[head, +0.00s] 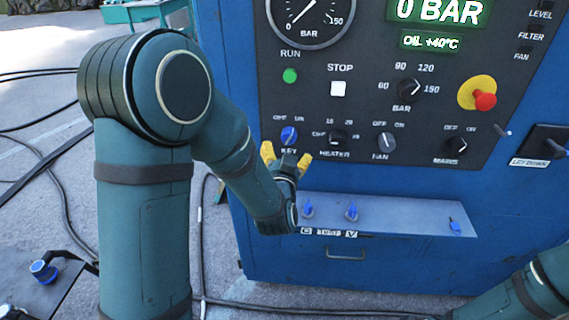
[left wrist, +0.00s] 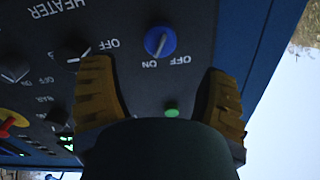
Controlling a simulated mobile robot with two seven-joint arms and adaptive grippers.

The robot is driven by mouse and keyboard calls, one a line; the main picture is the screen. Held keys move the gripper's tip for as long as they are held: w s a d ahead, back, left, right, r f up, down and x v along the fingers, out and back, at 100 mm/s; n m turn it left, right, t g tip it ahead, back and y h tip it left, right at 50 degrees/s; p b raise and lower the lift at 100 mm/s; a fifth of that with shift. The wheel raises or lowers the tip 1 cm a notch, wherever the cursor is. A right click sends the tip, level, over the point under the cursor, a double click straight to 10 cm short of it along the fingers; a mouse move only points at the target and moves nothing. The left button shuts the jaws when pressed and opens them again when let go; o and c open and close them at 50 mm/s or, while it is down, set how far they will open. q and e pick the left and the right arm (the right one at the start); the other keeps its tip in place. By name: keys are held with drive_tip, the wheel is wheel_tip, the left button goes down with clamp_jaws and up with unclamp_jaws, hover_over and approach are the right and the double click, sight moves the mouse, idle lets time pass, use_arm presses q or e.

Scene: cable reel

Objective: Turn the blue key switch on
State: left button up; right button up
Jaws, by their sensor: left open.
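The blue key switch (head: 289,135) is a round knob on the dark control panel, above the KEY label and below OFF and ON marks. In the left wrist view the blue key switch (left wrist: 160,41) lies beyond the gap between the fingers, with a pale line across its face. My left gripper (head: 286,157) is open with yellow fingertips, just below the knob in the head view. Its fingers (left wrist: 155,70) stand apart with nothing between them. My right gripper is out of view.
The heater (head: 338,137), fan (head: 385,143) and mains (head: 456,146) knobs sit to the right of the key. A green run button (head: 290,76) and white stop button (head: 338,89) are above. A ledge (head: 400,214) with blue levers juts out below. Cables cross the floor.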

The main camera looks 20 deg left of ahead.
use_arm(q)
drive_tip(key=shift+v, duration=2.25)
drive_tip(key=s+d+f+g+h, duration=0.2)
drive_tip(key=d+f+g+h, duration=0.15)
drive_tip(key=f, duration=0.75)
drive_tip(key=s+d+f+g+h, duration=0.25)
drive_tip(key=f+g, duration=0.25)
drive_tip(key=f, duration=0.5)
drive_tip(key=s+d+f+n+g+h, duration=0.1)
drive_tip(key=s+d+f+g+h, duration=0.2)
drive_tip(key=s+d+f+g, duration=0.3)
drive_tip(key=s+f+g, duration=0.1)
drive_tip(key=s+f, duration=0.3)
drive_tip(key=s, duration=0.2)
drive_tip(key=shift+d+n, duration=0.3)
